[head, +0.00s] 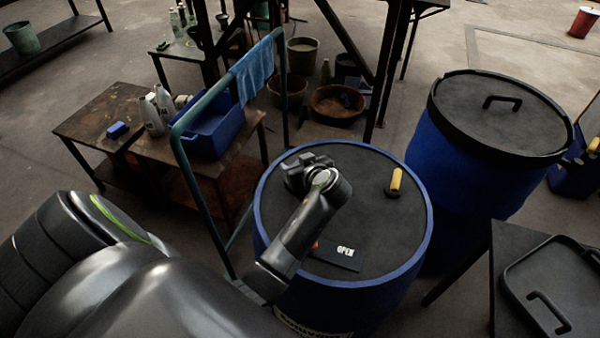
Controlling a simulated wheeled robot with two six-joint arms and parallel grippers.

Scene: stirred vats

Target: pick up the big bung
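A blue drum (427,235) with a dark flat top stands at the centre. On the right of its top is a small piece with a yellow grip on a dark round base (395,182); it looks like a bung, but I cannot tell if it is the big one. My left gripper (305,172) is over the far left part of the drum top, apart from the yellow-gripped piece. My own wrist hides its fingers and whatever is under them. A small orange-brown bit (315,247) shows beside my forearm. My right gripper is out of view.
A lidded blue vat (460,190) stands close at right, with a dark table (505,245) in front.

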